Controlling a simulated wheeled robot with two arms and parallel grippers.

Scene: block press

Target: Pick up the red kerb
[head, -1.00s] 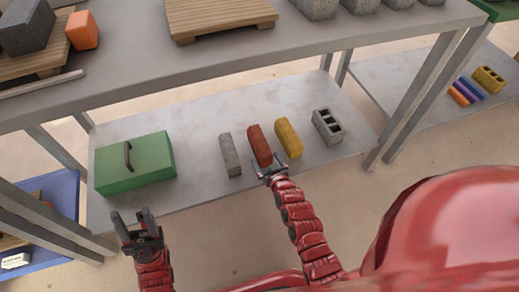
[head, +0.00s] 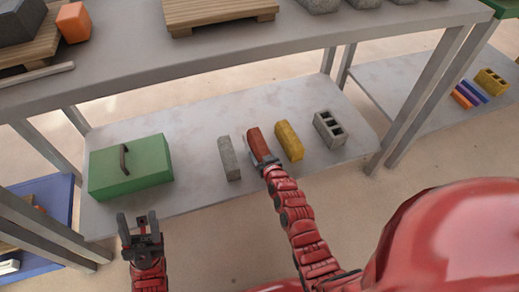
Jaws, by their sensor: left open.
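The red kerb (head: 257,142) is a long red block on the lower shelf (head: 200,121), between a grey kerb (head: 229,158) and a yellow block (head: 289,140). My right gripper (head: 268,162) is at the kerb's near end, covering that end. Its fingers are small and partly hidden by my wrist, so I cannot tell whether they are closed on the kerb. My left gripper (head: 139,226) is open and empty, in front of the shelf, below the green box.
A green box with a handle (head: 131,166) stands at the shelf's left. A grey hollow block (head: 329,129) sits to the right. The upper table (head: 130,60) overhangs the back of the shelf. Table legs (head: 436,95) stand at the right.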

